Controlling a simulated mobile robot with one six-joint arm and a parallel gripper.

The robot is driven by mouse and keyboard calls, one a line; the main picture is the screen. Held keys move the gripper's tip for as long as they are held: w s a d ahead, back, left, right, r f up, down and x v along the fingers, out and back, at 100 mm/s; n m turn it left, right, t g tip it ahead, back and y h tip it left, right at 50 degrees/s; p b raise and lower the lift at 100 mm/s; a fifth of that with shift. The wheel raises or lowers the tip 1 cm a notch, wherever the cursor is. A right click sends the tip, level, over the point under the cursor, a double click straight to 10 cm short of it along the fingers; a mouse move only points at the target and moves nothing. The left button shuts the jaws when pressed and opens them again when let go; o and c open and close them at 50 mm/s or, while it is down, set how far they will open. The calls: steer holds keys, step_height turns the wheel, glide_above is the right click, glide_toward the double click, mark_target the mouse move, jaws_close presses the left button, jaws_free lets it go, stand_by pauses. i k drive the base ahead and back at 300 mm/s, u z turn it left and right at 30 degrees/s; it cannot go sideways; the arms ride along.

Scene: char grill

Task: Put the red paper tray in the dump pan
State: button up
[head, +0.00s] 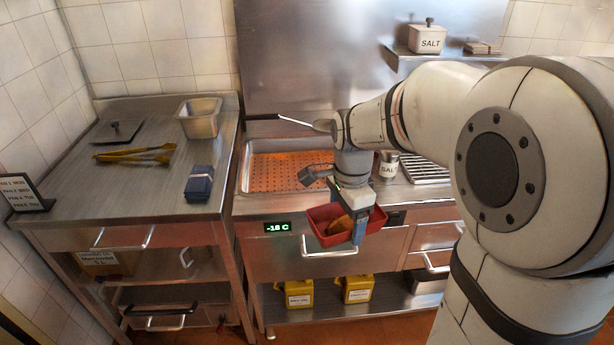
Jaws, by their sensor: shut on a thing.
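The red paper tray (322,218) is held in front of the counter's front edge, above the floor and lower than the worktop. It is tilted a little, and something orange-yellow (343,223) shows inside it. My gripper (359,230) points down with its blue finger at the tray's right side, shut on the tray. The far finger is hidden. The dump pan (272,173) is the wide steel pan with a perforated, orange-lit bottom, set in the counter behind and left of my gripper. My wrist hides part of its right side.
A spatula (292,120) with a black handle lies behind the pan. A salt can (389,165) and a grate (425,170) stand right of it. Yellow containers (357,289) are on the shelf below.

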mark_target(321, 182)
steer(key=u, duration=0.1)
steer(key=i, duration=1)
steer(key=z, duration=0.05)
